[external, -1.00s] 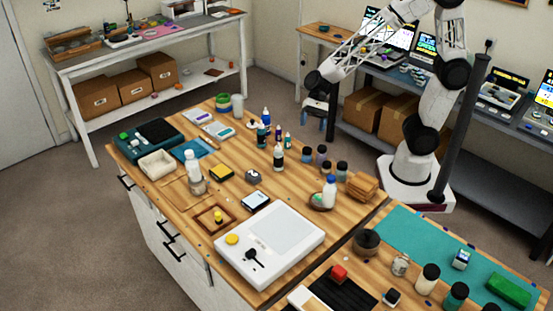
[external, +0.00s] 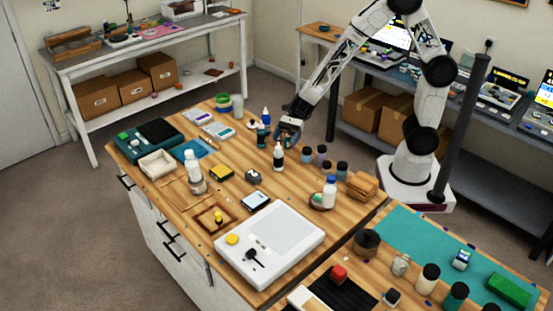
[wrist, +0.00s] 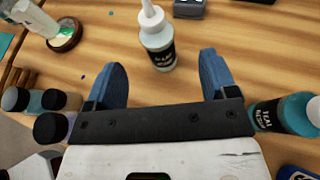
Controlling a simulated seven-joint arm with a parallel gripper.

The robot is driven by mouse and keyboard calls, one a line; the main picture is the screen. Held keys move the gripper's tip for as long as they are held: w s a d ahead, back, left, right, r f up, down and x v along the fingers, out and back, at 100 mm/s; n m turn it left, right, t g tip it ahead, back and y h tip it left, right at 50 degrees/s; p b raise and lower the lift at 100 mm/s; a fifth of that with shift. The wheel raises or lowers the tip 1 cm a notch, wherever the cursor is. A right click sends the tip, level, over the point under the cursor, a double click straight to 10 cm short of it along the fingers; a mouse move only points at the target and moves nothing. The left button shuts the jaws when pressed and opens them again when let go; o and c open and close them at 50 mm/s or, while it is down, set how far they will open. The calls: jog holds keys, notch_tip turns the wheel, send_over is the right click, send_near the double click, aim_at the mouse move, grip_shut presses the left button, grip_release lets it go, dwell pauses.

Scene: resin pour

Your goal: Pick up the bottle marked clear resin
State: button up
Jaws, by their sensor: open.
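A bottle with a white nozzle and a black label (wrist: 158,45) stands upright ahead of my gripper (wrist: 162,78) in the wrist view. The label's small print is hard to read; I cannot be sure that it says clear resin. The same bottle stands on the wooden bench in the external view (external: 278,158). My gripper (external: 287,134) is open and empty, low over the bench and just behind this bottle. In the wrist view the bottle lies beyond the gap between the two blue fingers, apart from both.
A teal bottle (wrist: 285,114) stands close on the right of my gripper in the wrist view. Several dark-capped jars (wrist: 40,104) stand on the left. Bare wood lies around the nozzle bottle.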

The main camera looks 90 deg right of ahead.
aim_at(278, 153)
jog(key=shift+x, duration=1.3)
jog(key=shift+x, duration=2.65)
jog(key=shift+s, duration=0.25)
jog(key=c, duration=1.1)
jog(key=shift+r, duration=0.15)
jog(key=shift+r, duration=4.85)
